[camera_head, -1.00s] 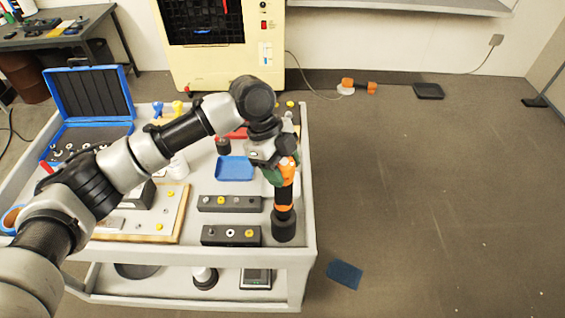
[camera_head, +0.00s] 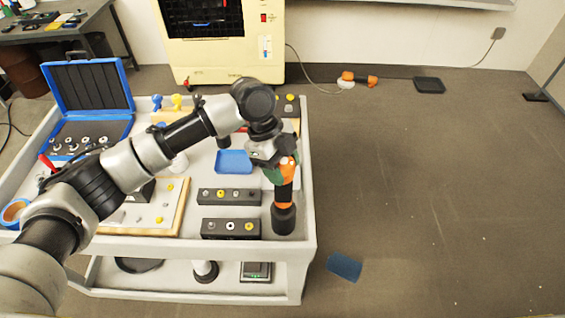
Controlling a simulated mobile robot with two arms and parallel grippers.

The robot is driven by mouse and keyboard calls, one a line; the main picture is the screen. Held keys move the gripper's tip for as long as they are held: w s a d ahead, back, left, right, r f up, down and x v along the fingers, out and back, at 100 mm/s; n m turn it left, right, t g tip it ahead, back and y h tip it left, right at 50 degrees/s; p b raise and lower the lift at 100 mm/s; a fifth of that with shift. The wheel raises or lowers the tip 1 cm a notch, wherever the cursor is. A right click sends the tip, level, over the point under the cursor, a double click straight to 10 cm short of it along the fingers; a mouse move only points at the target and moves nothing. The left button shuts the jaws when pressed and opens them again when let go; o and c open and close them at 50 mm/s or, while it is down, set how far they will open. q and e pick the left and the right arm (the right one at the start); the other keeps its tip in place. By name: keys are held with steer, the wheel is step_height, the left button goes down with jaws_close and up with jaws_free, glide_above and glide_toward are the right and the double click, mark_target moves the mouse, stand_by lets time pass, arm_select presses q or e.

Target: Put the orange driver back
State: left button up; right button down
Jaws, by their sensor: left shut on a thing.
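The orange driver (camera_head: 285,192), orange and black, stands upright at the right front corner of the cart top (camera_head: 305,240). Its lower end is in or on a dark round base (camera_head: 284,219); I cannot tell how deep it sits. My left gripper (camera_head: 281,170) is shut on the driver's upper part, coming down from above. The fingers hide part of the driver's top. My right gripper is not in view.
Two dark blocks with coloured tops (camera_head: 231,229) lie just left of the driver. A blue tray (camera_head: 234,162) and an open blue case (camera_head: 92,100) are farther back. A wooden-edged board (camera_head: 150,215) lies left. Floor to the right is mostly clear.

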arm_select(q)
steer(key=shift+f, duration=0.15)
steer(key=o, duration=1.4)
steer(key=shift+c, duration=0.2)
steer(key=shift+f, duration=0.1)
steer(key=b+v, duration=0.2)
steer(key=v, duration=0.9)
steer(key=shift+s+f, duration=0.1)
